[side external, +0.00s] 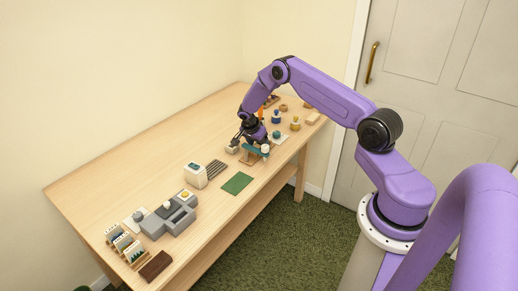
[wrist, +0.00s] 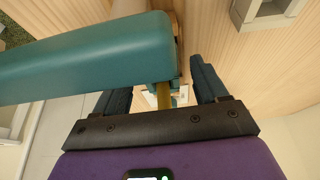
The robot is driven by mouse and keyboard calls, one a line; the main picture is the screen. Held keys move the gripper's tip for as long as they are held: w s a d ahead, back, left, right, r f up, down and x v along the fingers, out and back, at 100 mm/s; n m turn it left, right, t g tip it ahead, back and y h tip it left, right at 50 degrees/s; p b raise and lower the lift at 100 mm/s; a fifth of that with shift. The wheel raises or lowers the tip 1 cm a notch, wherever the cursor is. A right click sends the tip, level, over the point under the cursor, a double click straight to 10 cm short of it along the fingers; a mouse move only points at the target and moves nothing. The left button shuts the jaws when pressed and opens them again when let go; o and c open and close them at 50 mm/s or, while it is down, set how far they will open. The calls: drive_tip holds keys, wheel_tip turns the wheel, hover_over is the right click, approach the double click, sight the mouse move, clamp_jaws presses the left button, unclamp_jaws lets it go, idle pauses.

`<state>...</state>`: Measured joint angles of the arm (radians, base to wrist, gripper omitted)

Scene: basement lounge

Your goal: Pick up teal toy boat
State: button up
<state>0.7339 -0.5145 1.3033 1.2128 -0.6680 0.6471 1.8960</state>
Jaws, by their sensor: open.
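The teal toy boat (side external: 256,151) is near the table's front edge in the side view, close beside and below my gripper (side external: 241,141). In the wrist view, the boat's long teal body (wrist: 85,58) fills the upper left, close to the camera. My gripper (wrist: 161,88) is open, with its dark fingers apart. A yellowish upright piece and a small teal part show between the fingers, partly hidden by the gripper's black bar. I cannot tell whether either finger touches the boat.
A green mat (side external: 237,183), a white box (side external: 195,175) and a grey block set (side external: 168,217) stand nearer on the wooden table (side external: 110,181). Small blue and yellow items (side external: 295,123) stand beyond my gripper. The table's left-back area is clear.

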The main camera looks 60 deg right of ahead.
drive_tip(key=c, duration=1.1)
drive_tip(key=shift+c, duration=0.2)
